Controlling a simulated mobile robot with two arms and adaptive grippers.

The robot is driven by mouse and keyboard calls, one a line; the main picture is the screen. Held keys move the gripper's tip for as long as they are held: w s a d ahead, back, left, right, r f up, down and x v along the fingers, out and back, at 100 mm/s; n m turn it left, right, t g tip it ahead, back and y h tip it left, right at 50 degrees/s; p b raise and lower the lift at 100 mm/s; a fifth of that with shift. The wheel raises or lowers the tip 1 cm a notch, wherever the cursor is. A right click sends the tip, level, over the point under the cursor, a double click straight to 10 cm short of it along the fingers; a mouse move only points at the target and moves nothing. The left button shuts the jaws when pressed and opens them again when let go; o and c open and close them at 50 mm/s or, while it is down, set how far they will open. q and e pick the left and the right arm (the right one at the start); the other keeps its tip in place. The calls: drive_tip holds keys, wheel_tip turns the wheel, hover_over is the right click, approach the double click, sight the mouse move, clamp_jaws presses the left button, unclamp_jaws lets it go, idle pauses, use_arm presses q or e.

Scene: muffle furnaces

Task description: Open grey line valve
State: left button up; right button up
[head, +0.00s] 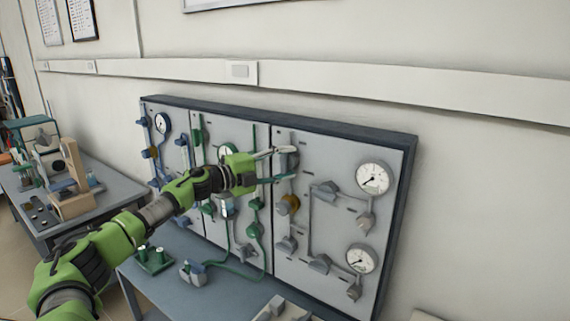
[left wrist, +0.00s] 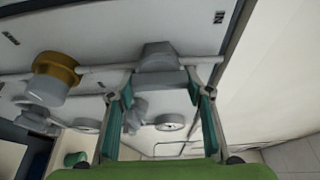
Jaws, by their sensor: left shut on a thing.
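The grey panel (head: 340,150) is the right-hand section of the wall board. A grey valve (head: 289,160) sits near its upper left, on a pipe above a brass-coloured fitting (head: 289,204). My left gripper (head: 292,165) reaches in from the left with its fingers on either side of this valve. In the left wrist view the grey valve handle (left wrist: 160,57) is at the top centre. The left fingertips (left wrist: 162,86) are shut on it. The fingers partly hide the valve in the head view. My right gripper is not in view.
Two gauges (head: 373,179) and (head: 361,258) and other grey valves (head: 326,188) are on the same panel. Green and blue panels (head: 205,150) lie to the left. A bench (head: 225,285) below carries small fittings. The wall at right is clear.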

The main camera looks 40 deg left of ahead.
sight(283, 164)
use_arm(q)
drive_tip(key=o, duration=1.1)
drive_tip(key=shift+s+a+f, duration=0.2)
drive_tip(key=shift+s+a, duration=0.05)
drive_tip(key=shift+s, duration=0.4)
drive_tip(key=shift+v, duration=1.75)
drive_tip(key=shift+r+v, duration=0.1)
drive_tip(key=shift+v, duration=1.65)
drive_tip(key=shift+r+v, duration=0.15)
drive_tip(key=shift+v, duration=1.65)
